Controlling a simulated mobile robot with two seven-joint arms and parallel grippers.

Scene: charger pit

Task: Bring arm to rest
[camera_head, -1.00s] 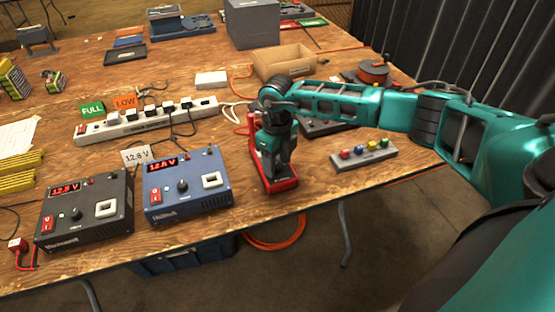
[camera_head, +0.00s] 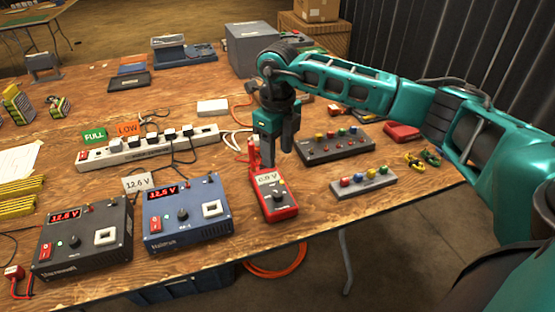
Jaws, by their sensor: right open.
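My right arm comes in from the right, teal with dark joints. Its gripper (camera_head: 279,150) points down above the table, open and empty, just behind and above a red multimeter (camera_head: 270,196). The multimeter lies on the table with a pale display and a dark dial. A gap shows between the fingertips and the meter's face, though the red part behind it is partly hidden by the gripper. My left gripper does not show.
A black charger (camera_head: 84,238) and a blue charger (camera_head: 188,216) stand at the front left. Behind them lies a white power strip (camera_head: 150,147). A dark panel with coloured knobs (camera_head: 333,145) and a small grey button box (camera_head: 363,184) lie right of the meter.

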